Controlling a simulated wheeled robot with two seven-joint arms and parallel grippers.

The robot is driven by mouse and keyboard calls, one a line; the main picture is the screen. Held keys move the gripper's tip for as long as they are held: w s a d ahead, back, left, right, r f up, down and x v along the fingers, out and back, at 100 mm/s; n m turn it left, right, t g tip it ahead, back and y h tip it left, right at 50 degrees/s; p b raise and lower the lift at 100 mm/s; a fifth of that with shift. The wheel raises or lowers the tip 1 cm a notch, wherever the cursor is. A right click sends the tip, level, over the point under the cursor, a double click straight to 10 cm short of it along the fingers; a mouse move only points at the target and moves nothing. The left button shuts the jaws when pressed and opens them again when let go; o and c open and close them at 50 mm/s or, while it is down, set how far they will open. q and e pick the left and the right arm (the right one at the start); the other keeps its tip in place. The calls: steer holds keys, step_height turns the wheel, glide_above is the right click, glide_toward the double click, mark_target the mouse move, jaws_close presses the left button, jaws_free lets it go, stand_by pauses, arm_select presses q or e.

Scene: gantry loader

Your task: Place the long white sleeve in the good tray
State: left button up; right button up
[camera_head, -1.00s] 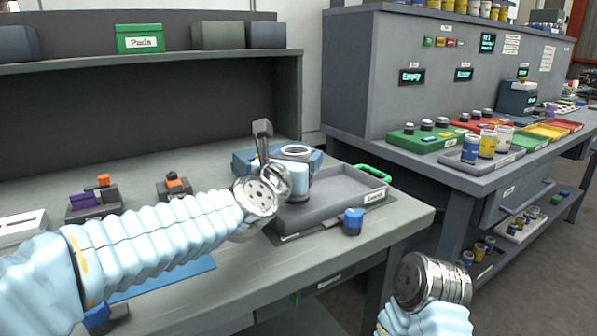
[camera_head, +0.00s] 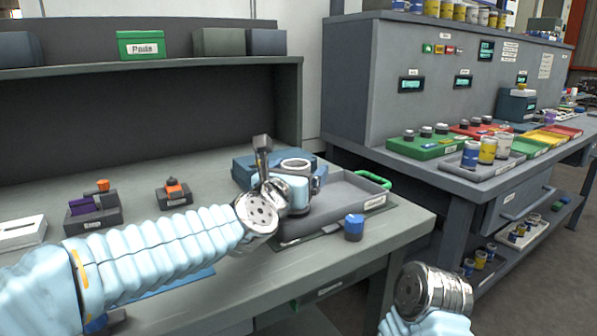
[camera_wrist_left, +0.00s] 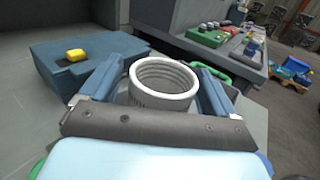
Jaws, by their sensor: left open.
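The long white sleeve shows as a white ribbed ring (camera_wrist_left: 163,82) between the fingers of my left gripper (camera_wrist_left: 160,88) in the left wrist view. Its round top (camera_head: 296,164) also shows in the head view. My left gripper (camera_head: 297,178) is open, with one blue finger on each side of the sleeve. I cannot tell whether either finger touches it. The good tray (camera_head: 345,212) is grey with a green handle, and the sleeve is over or in its left part. The sleeve's foot is hidden. Of my right arm only the wrist end shows.
A blue box (camera_head: 243,170) with a yellow button (camera_wrist_left: 76,55) stands beside the tray. A blue-topped cylinder (camera_head: 354,227) stands at the tray's front edge. Small dark fixtures (camera_head: 95,210) are on the bench at left. The tray's right part is clear.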

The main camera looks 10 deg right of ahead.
arm_select(q)
steer(key=b+v, duration=0.2)
steer(key=v, duration=1)
steer(key=shift+s+d, duration=0.1)
